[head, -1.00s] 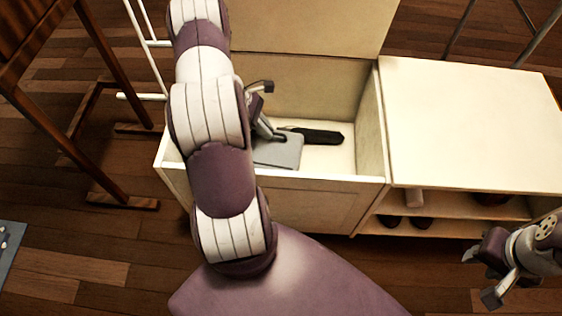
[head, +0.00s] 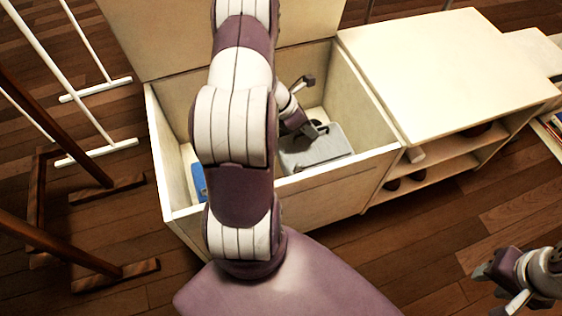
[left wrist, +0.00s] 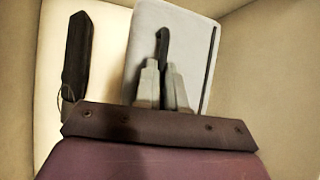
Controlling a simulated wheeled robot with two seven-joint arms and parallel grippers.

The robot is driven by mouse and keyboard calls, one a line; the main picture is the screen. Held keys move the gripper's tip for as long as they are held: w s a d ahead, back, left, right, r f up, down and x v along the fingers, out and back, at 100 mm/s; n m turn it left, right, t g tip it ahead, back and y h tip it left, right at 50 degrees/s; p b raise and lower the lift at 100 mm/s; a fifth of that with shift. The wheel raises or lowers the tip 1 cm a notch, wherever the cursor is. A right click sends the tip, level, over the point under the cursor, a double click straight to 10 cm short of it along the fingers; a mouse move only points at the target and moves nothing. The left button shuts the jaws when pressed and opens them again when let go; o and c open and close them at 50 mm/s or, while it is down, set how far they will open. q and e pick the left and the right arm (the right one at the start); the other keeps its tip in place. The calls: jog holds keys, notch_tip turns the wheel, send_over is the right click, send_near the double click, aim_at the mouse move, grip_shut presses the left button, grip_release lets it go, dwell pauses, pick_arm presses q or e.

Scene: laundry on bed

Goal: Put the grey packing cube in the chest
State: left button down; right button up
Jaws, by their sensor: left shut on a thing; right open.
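The grey packing cube (head: 318,150) is inside the open wooden chest (head: 325,187), in its right part in the head view. My left gripper (head: 312,130) reaches down into the chest and is shut on the cube. In the left wrist view the fingers (left wrist: 165,82) close together at the cube's dark handle strip (left wrist: 162,45), with the cube's pale face (left wrist: 198,45) behind them. Whether the cube touches the chest floor is unclear. My right gripper (head: 508,283) is open and empty, low at the right, outside the chest.
A black elongated item (left wrist: 78,50) lies in the chest beside the cube. A blue item (head: 198,182) shows at the chest's left side. The raised lid (head: 150,35) stands behind. A shelf bench (head: 440,70) adjoins on the right; rack legs (head: 75,150) stand left.

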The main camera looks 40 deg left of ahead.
aim_at(306, 148)
pick_arm(q)
notch_tip(306, 148, down, 10)
jog(key=b, duration=0.6)
jog(key=shift+r, duration=0.3)
jog(key=c, duration=1.6)
grip_release()
jog(key=shift+f, duration=0.25)
jog(key=shift+c, duration=0.2)
jog(key=o, duration=0.4)
jog(key=shift+r, duration=0.1)
